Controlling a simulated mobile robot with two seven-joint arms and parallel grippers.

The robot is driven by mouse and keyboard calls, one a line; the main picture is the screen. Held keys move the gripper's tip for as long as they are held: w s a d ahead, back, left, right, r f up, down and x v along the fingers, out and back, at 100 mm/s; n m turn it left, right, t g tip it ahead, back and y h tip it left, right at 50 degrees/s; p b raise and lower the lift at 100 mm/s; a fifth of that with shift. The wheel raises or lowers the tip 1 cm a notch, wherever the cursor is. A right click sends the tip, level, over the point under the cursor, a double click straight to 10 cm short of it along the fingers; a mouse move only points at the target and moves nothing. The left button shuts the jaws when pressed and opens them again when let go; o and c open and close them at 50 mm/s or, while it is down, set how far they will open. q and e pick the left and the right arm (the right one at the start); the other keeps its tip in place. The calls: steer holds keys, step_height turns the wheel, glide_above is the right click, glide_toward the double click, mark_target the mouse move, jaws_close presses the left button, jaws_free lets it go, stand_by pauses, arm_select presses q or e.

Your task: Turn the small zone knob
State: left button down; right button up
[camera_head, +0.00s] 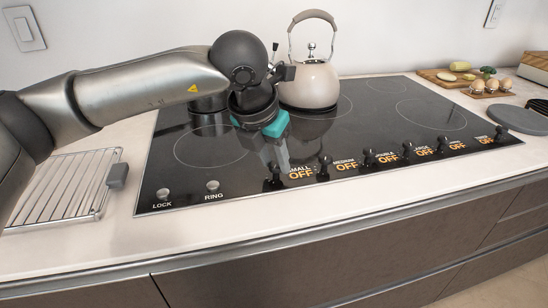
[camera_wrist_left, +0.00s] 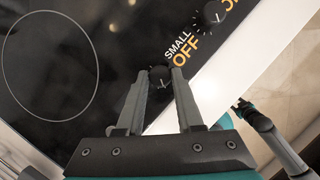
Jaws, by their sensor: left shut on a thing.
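The small zone knob (camera_head: 273,180) is black and sits on the front strip of the black cooktop (camera_head: 230,188), left of the orange "SMALL OFF" label (camera_head: 301,172). In the left wrist view the knob (camera_wrist_left: 158,75) is between the two grey fingertips of my left gripper (camera_wrist_left: 159,82), which is shut on it. In the head view my left gripper (camera_head: 274,168) points down at the knob from above, with its teal part behind. The fingers partly hide the knob's sides.
Several more black knobs with OFF labels run to the right, starting with the medium one (camera_head: 324,168). A cream kettle (camera_head: 308,85) stands at the back, close to my left wrist. A wire rack (camera_head: 62,187) lies left; a cutting board (camera_head: 450,79) lies back right.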

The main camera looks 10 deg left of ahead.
steer(key=shift+f, duration=0.1)
stand_by(0.3)
arm_select(q)
steer(key=shift+a+m+h+b, duration=0.1)
steer(key=shift+m+h+b, duration=0.3)
steer(key=shift+m, duration=0.6)
steer(key=m+g+h, duration=0.1)
steer(key=m, duration=0.2)
steer(key=shift+w+a+m, duration=0.1)
steer(key=shift+m, duration=0.2)
steer(key=shift+m+h+p, duration=0.3)
steer(key=shift+m, duration=0.2)
steer(key=shift+w+r+m+g+p, duration=0.1)
steer(key=shift+m+g+p, duration=0.25)
steer(key=shift+m, duration=0.45)
steer(key=shift+w+m+g+h+p, duration=0.1)
steer(key=shift+m+g+h+p, duration=0.45)
steer(key=shift+m, duration=1.25)
arm_select(e)
steer(key=shift+s+d+f, duration=0.5)
steer(key=shift+s, duration=0.15)
steer(key=shift+s+d+f, duration=0.5)
steer(key=shift+s, duration=0.15)
arm_select(q)
steer(key=c, duration=0.6)
jaws_free()
steer(key=shift+y, duration=0.25)
